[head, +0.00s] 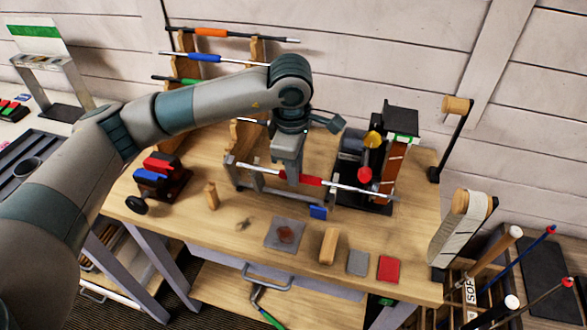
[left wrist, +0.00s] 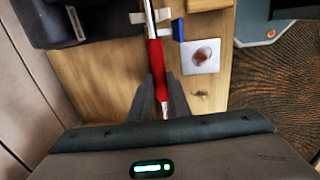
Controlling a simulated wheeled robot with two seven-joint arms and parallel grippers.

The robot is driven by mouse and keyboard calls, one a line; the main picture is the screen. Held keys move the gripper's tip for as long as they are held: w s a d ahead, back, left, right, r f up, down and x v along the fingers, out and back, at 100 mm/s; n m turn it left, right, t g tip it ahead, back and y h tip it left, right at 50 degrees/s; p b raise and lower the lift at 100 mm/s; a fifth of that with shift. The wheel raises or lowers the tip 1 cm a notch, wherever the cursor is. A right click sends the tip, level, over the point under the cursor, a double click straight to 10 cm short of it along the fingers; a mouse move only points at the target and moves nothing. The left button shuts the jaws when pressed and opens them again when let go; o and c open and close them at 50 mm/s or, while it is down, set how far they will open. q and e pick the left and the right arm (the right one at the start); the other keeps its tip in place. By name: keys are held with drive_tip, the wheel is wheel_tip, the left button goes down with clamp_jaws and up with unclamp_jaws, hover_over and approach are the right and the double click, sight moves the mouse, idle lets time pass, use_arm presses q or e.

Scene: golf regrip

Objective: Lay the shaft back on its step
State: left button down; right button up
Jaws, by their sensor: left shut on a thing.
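My left gripper (head: 292,178) is shut on a shaft with a red band (head: 312,181). In the left wrist view the fingers (left wrist: 161,98) close around the red band (left wrist: 155,68). The silver shaft runs left to right over the bench in the head view, its right end reaching in front of the black machine. It lies across or just above a grey stand (head: 265,190); I cannot tell whether they touch. Behind, a wooden stepped rack (head: 257,48) bears shafts with orange (head: 211,32), blue (head: 205,58) and green (head: 178,80) bands. My arm hides part of the rack's lower steps.
A black machine (head: 378,150) stands right of the gripper. A red and blue vise (head: 160,178) is at left. A wooden block (head: 328,246), a grey square mat (head: 285,233) and a red pad (head: 389,269) lie in front. Several clubs stand at the right.

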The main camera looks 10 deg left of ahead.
use_arm(q)
drive_tip(key=shift+s+r, duration=0.2)
drive_tip(key=shift+r, duration=0.55)
drive_tip(key=shift+s+r, duration=0.15)
drive_tip(key=shift+r, duration=0.6)
use_arm(e)
drive_tip(key=shift+d, duration=0.1)
idle(0.3)
idle(0.4)
